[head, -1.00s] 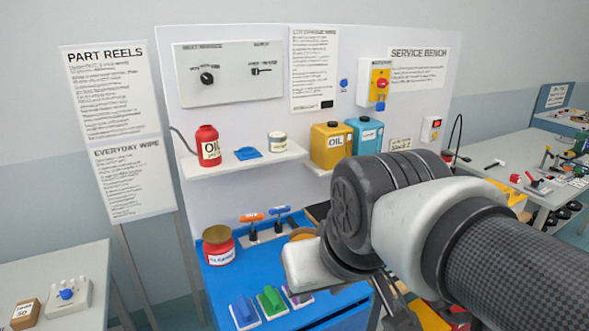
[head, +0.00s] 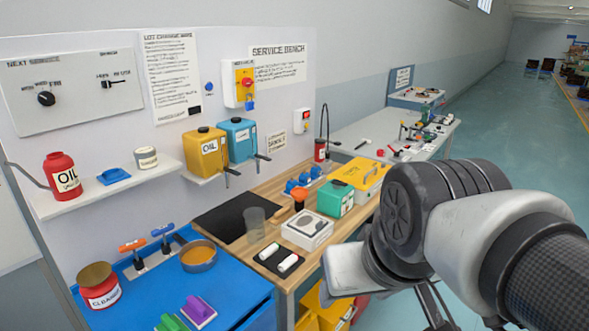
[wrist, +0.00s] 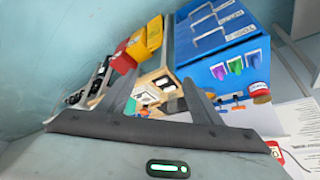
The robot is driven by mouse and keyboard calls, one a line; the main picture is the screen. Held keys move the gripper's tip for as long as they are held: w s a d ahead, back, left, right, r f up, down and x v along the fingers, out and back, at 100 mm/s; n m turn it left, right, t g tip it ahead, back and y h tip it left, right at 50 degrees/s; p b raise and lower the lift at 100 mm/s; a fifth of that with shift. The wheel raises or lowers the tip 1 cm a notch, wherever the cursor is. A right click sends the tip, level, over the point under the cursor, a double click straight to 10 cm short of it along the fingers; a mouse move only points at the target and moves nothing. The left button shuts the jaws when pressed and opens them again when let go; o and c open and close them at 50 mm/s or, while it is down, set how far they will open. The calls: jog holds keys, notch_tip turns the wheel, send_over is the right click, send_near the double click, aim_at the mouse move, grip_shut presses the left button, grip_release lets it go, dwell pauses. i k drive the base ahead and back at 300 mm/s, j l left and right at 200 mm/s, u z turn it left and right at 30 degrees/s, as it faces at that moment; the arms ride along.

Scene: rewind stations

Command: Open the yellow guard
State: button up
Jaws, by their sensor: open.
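I cannot tell any thing as the yellow guard for sure. A yellow box with a handle (head: 358,176) stands at the back right of the wooden bench, and a yellow wall panel with a red knob (head: 245,84) hangs above. My gripper (wrist: 158,92) is open in the wrist view, with nothing between its fingers. It points over the benches, apart from everything. In the head view, my arm covers the lower right, and my gripper is mostly hidden behind it.
The wooden bench (head: 262,194) holds a green box (head: 335,198), a white box (head: 307,229) and a clear cup (head: 255,224). The blue cabinet (head: 225,277) is at the lower left. A grey table (head: 370,133) stands behind. The green floor (head: 497,118) at the right is open.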

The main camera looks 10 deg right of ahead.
aim_at(362, 173)
jog(key=z, duration=0.55)
jog(key=i+l+u, duration=0.15)
jog(key=u, duration=0.3)
jog(key=i+l+u, duration=0.15)
jog(key=u, duration=0.25)
jog(key=i+l+u, duration=0.15)
jog(key=l, duration=0.25)
jog(key=i+l+u, duration=0.1)
jog(key=l, duration=0.25)
jog(key=i+l+u, duration=0.15)
jog(key=l, duration=0.25)
jog(key=i+l, duration=0.1)
jog(key=l, duration=0.4)
jog(key=i+l, duration=0.15)
jog(key=l, duration=0.35)
jog(key=i+l+u, duration=0.1)
jog(key=l, duration=0.4)
jog(key=i+l, duration=0.1)
jog(key=l, duration=0.4)
jog(key=i+l, duration=0.1)
jog(key=l, duration=0.4)
